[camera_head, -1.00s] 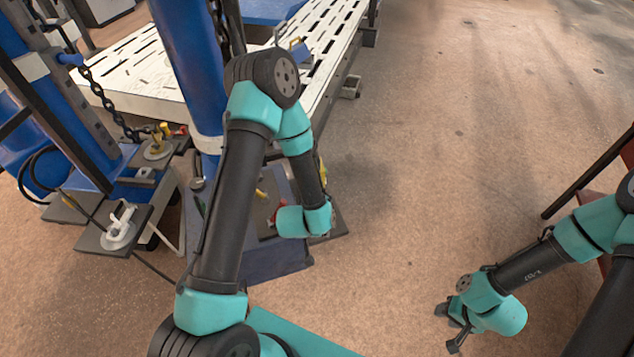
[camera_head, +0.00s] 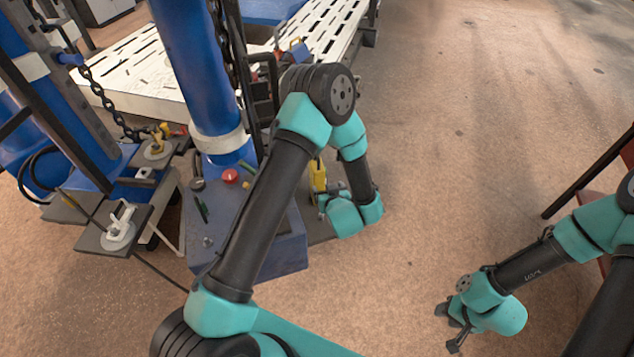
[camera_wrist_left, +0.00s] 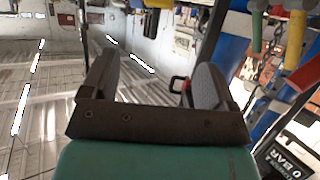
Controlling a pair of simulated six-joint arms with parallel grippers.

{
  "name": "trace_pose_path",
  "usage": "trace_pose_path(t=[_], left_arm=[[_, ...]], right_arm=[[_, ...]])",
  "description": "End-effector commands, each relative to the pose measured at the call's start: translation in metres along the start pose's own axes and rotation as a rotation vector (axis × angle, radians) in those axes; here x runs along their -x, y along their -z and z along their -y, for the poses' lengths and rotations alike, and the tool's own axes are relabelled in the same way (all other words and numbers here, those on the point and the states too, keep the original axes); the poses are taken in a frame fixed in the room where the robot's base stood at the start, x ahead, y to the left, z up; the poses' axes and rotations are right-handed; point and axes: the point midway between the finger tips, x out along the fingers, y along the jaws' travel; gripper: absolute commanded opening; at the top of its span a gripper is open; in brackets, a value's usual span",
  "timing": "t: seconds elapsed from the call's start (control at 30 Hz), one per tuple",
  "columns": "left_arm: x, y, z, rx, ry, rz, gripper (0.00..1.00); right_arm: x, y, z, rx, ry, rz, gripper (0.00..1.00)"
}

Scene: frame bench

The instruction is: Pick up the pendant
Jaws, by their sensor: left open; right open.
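A yellow pendant (camera_head: 318,176) hangs upright beside the blue machine base, just left of my left forearm in the head view. My left gripper (camera_head: 325,205) is close to its lower end and partly hidden by my own wrist. I cannot tell whether they touch. In the left wrist view, the two dark fingers of my left gripper (camera_wrist_left: 152,80) are spread apart with nothing held between them. I cannot surely pick out the pendant there. My right gripper (camera_head: 451,328) is open and empty, low over the bare floor at the right.
The blue base (camera_head: 265,255) carries a red button (camera_head: 230,176) and small levers. A blue column (camera_head: 190,60) and hanging chain (camera_head: 105,95) stand left. A white slotted platform (camera_head: 325,30) lies behind. The floor (camera_head: 450,130) to the right is clear.

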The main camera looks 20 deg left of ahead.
Motion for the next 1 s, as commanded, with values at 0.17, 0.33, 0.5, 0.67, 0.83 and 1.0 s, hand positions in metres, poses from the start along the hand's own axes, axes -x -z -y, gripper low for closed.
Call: trace_pose_path(t=[0.17, 0.33, 0.5, 0.67, 0.83, 1.0], left_arm=[[-0.019, 0.0, 0.001, 0.002, 0.003, 0.001, 0.81], [-0.048, -0.001, 0.001, 0.002, 0.003, 0.001, 0.81], [-0.077, -0.001, 0.001, 0.002, 0.003, 0.001, 0.81], [-0.103, 0.0, 0.001, 0.002, 0.002, 0.0, 0.81], [-0.119, -0.001, 0.0, 0.0, 0.0, 0.001, 0.81], [-0.12, -0.001, 0.0, -0.001, -0.001, 0.001, 0.81]], right_arm=[[0.0, 0.0, 0.0, 0.0, 0.0, 0.0, 0.43], [0.0, 0.0, 0.0, 0.0, 0.0, 0.0, 0.43], [0.0, 0.0, 0.0, 0.0, 0.0, 0.0, 0.43], [0.0, 0.0, 0.0, 0.0, 0.0, 0.0, 0.43], [0.0, 0.0, 0.0, 0.0, 0.0, 0.0, 0.43], [0.0, 0.0, 0.0, 0.0, 0.0, 0.0, 0.43]])
